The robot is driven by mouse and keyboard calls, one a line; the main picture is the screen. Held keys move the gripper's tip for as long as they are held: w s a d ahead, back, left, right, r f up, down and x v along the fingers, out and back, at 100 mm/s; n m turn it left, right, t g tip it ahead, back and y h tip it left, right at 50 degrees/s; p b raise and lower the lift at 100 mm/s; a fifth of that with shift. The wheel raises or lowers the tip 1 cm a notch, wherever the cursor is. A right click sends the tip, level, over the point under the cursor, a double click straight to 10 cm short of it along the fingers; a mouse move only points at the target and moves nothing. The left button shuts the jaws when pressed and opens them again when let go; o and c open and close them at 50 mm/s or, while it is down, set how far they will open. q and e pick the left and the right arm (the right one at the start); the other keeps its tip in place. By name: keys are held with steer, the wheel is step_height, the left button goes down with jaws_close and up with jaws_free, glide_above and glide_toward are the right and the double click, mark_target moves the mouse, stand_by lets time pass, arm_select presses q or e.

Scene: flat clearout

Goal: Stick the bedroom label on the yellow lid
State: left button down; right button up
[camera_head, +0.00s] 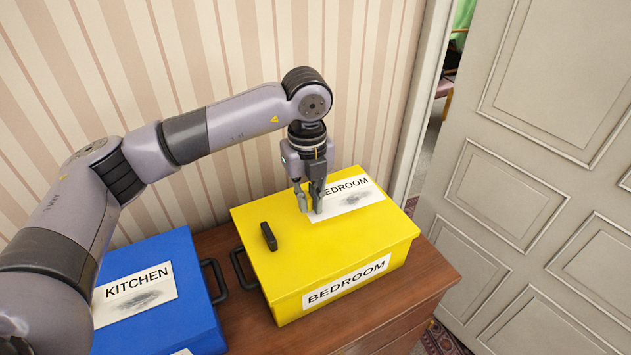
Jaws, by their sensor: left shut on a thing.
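A yellow box with a yellow lid (300,243) stands on a wooden chest. A white bedroom label (349,196) with a grey smudge lies at the lid's back right, flat on it or just above; I cannot tell which. My left gripper (310,207) points down from above and is shut on the label's left edge. Its fingers hide part of the label and its first letter. Another label reading BEDROOM (346,283) is on the box's front side. My right gripper is not in view.
A blue box (165,317) with a KITCHEN label (135,293) stands to the left, close to the yellow box. A dark handle (268,236) sticks up from the yellow lid. The wooden chest (425,283) ends at the right, near a panelled door (545,150). A striped wall is behind.

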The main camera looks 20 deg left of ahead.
arm_select(q)
steer(key=shift+w+r+n, duration=0.15)
steer(key=shift+w+n, duration=0.05)
steer(key=shift+n, duration=0.2)
steer(key=shift+s, duration=0.2)
steer(key=shift+w+b, duration=0.1)
steer(key=shift+b, duration=0.3)
step_height(320, 180, down, 5)
steer(key=b, duration=0.4)
steer(key=shift+b, duration=0.35)
stand_by(0.6)
stand_by(0.7)
steer(key=shift+b, duration=0.3)
